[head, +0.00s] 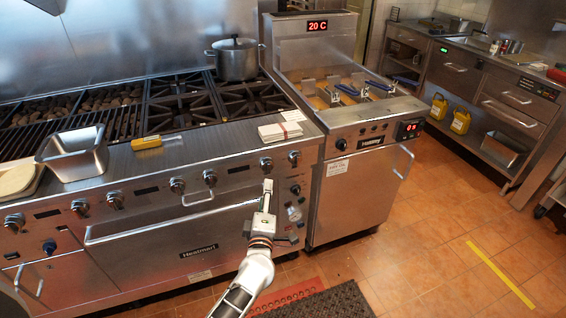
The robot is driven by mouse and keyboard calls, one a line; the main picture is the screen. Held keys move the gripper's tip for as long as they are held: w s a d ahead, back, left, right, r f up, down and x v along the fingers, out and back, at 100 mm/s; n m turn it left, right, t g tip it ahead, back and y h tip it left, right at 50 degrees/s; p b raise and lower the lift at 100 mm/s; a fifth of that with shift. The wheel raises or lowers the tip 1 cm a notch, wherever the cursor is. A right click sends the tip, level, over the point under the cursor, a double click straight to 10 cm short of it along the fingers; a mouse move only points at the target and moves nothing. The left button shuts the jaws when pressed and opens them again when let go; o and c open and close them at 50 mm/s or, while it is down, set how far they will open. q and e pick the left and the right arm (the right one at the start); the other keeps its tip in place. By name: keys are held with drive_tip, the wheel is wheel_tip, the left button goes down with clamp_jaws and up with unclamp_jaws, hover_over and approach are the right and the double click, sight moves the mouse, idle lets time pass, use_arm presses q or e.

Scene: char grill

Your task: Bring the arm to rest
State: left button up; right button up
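One of my arms comes in from the bottom, a little left of the middle, and appears to be the left one. Its gripper (267,188) points up in front of the range's front panel, just below a control knob (266,164). The fingers show as one narrow pale shape, so I cannot tell whether they are open or shut. I see nothing held in them. I cannot tell whether the tip touches the panel. My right gripper is out of view. The char grill (70,107) is at the left of the range, with dark lumps under its grate.
A steel pan (75,153), a yellow-handled tool (147,142) and a white stack (280,132) lie along the front ledge. A pot (236,59) stands on the back burner. The fryer (355,190) adjoins on the right. Open tiled floor (430,260) lies beyond it.

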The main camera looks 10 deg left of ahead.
use_arm(q)
drive_tip(key=s+f+m+g+h, duration=0.2)
drive_tip(key=s+f+m, duration=0.3)
drive_tip(key=s, duration=0.5)
drive_tip(key=s+f+m+g+h, duration=0.2)
drive_tip(key=s+f+m, duration=0.3)
drive_tip(key=s+m, duration=0.4)
drive_tip(key=s+f+m+g+h, duration=0.2)
drive_tip(key=s+f+m, duration=0.3)
drive_tip(key=s+m, duration=0.3)
drive_tip(key=s, duration=0.3)
drive_tip(key=shift+s+d+g+h, duration=0.15)
drive_tip(key=shift+s+g+h, duration=0.15)
drive_tip(key=shift+s, duration=0.05)
drive_tip(key=shift+c, duration=0.4)
